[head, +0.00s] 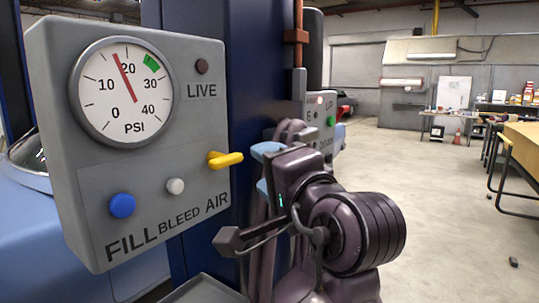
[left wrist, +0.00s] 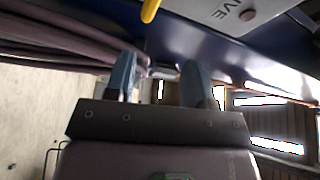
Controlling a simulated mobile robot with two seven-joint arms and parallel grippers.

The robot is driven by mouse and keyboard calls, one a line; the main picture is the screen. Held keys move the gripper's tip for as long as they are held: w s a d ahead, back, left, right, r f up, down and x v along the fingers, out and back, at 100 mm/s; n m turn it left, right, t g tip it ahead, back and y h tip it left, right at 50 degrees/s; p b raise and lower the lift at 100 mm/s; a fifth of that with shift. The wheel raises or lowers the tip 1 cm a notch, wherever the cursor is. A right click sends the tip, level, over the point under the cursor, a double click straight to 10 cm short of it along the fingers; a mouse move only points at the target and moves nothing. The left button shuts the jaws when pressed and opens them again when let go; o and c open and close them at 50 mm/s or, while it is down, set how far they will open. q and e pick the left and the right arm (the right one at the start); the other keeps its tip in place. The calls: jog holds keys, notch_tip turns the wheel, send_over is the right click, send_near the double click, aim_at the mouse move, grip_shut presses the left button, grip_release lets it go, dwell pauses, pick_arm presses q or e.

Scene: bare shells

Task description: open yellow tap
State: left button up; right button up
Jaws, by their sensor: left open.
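The yellow tap (head: 226,159) sticks out of the right side of the grey panel's face, above the word AIR. Its handle lies roughly level, pointing right. In the left wrist view its yellow end (left wrist: 149,10) shows at the top edge, beyond the fingers. My left gripper (head: 262,168) is just right of the tap, its two light blue fingers apart and nothing between them. The fingers (left wrist: 160,70) also show open in the left wrist view. The tap is apart from the fingers in the picture. My right gripper is not seen.
The grey panel (head: 60,190) carries a PSI gauge (head: 122,92) with its needle just under 20, a blue FILL button (head: 122,205), a pale BLEED button (head: 176,186) and a dark LIVE lamp (head: 202,66). A dark blue post (head: 250,70) stands behind. Open floor lies right.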

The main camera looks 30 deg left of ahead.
aim_at(229, 164)
pick_arm(q)
jog(key=shift+m+g, duration=0.6)
jog(key=shift+m, duration=0.1)
jog(key=x, duration=0.3)
jog(key=s+f+x, duration=0.1)
jog(key=x, duration=0.2)
jog(key=a+b+x, duration=0.1)
jog(key=x, duration=0.3)
jog(key=shift+s+d+f, duration=0.1)
jog(key=shift+s+f, duration=0.1)
jog(key=shift+s, duration=0.15)
jog(key=shift+w+a, duration=0.2)
jog(key=shift+a, duration=0.2)
jog(key=shift+r, duration=0.1)
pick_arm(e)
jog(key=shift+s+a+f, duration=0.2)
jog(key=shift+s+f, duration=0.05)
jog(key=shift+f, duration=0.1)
